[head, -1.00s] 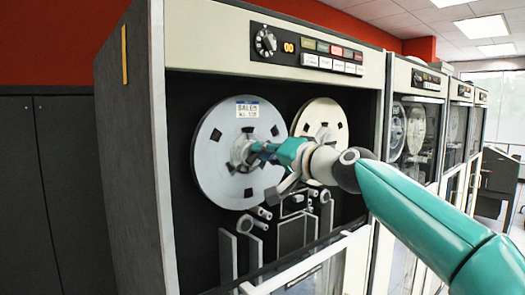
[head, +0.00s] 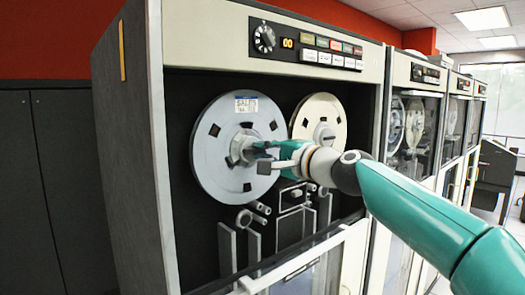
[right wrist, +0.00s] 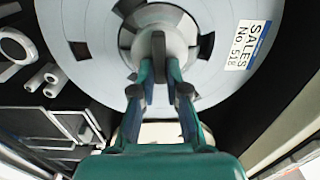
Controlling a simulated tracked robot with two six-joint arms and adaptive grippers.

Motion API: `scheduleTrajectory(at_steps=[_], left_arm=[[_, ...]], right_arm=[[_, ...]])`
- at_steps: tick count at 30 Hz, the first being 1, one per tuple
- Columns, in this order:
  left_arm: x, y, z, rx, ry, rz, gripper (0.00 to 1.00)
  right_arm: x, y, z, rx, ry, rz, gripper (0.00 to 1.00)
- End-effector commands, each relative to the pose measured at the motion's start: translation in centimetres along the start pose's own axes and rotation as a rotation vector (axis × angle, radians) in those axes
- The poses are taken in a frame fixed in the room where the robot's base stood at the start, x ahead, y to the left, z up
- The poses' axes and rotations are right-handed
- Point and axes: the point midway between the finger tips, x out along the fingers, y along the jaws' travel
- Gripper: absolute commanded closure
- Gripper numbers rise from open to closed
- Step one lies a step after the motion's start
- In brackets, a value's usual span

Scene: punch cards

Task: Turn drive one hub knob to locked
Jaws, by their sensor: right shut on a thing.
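The tape drive nearest me (head: 180,55) holds a left reel (head: 205,165) with a blue and white label (head: 246,106). Its grey hub knob (head: 238,148) is at the reel's centre and also shows in the right wrist view (right wrist: 172,43). My right gripper (head: 262,152) reaches in from the right, and its fingers are shut on the knob's raised bar (right wrist: 158,50). The fingers cover part of the knob, and I cannot read any lock marking. In the right wrist view the label reads "SALES NO. 518" (right wrist: 245,45). My left gripper is not in view.
A second, cream reel (head: 318,105) sits to the right inside the same drive. A control panel (head: 305,45) with a dial and buttons is above. Guide rollers (head: 250,214) are below the reels. More drives (head: 415,100) stand to the right.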

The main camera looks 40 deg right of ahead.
Motion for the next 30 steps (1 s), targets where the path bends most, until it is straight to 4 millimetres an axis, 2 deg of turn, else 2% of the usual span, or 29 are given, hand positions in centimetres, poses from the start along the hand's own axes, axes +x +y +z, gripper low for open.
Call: scheduleTrajectory(at_steps=[13, 14, 18, 30], left_arm=[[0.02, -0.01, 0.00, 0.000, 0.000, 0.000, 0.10], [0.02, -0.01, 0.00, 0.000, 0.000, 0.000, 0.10], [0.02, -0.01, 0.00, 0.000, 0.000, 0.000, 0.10], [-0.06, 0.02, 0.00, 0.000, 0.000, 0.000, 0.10]], right_arm=[[0.08, 0.44, -0.11, 0.011, 0.002, 0.008, 1.00], [0.09, 0.45, -0.11, 0.010, 0.002, 0.008, 0.85], [0.09, 0.39, -0.07, 0.011, 0.001, 0.007, 0.62], [-0.46, 0.09, -0.03, 0.010, 0.000, 0.002, 0.61]])
